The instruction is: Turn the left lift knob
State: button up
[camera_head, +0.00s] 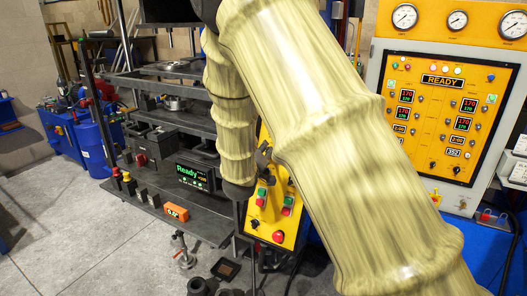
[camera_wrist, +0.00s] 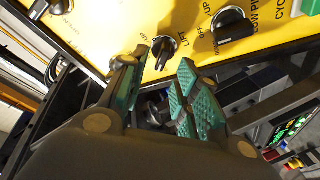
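My gripper (camera_wrist: 164,64) is open in the wrist view, its two green-padded fingers pointing at a yellow control panel (camera_wrist: 110,35). A small black knob with a silver ring (camera_wrist: 163,47) sits on the panel between and just beyond the fingertips, with the word LIFT printed beside it. I cannot tell whether the fingers touch it. Other black knobs are at the top left (camera_wrist: 57,5) and to the right (camera_wrist: 235,25). In the head view the yellow panel (camera_head: 275,236) shows green and red buttons; my arm hides its upper part and the lift knobs.
A large yellow gauge panel reading READY (camera_head: 441,80) stands at the right. Dark press shelves (camera_head: 190,120) and a small Ready display (camera_head: 193,177) are left of my arm. An orange box (camera_head: 176,212) is on the lower shelf. Grey floor (camera_head: 80,230) is open at lower left.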

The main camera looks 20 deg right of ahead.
jog(key=shift+v, duration=2.5)
jog(key=s+a+f+g+y, duration=0.15)
jog(key=s+f, duration=0.25)
jog(key=f, duration=0.6)
jog(key=s+f+g+y, duration=0.1)
jog(key=s+f+y, duration=0.1)
jog(key=s+f, duration=0.5)
jog(key=s+f+g+y, duration=0.2)
jog(key=f, duration=1)
jog(key=s+a+f+g+y, duration=0.2)
jog(key=s+f+g, duration=0.2)
jog(key=s+f, duration=0.9)
jog(key=s+a+f+g+y, duration=0.1)
jog(key=s+f+g, duration=0.1)
jog(key=s, duration=0.6)
jog(key=s+a+f+m+g+y, duration=0.1)
jog(key=s+f, duration=0.1)
jog(key=s, duration=0.6)
jog(key=s+a+f+g+y, duration=0.1)
jog(key=s+a+f+g, duration=0.15)
jog(key=s, duration=0.45)
notch_tip(320, 180, down, 10)
jog(key=b, duration=0.9)
jog(key=shift+d+t+b, duration=0.35)
jog(key=shift+d+t, duration=0.05)
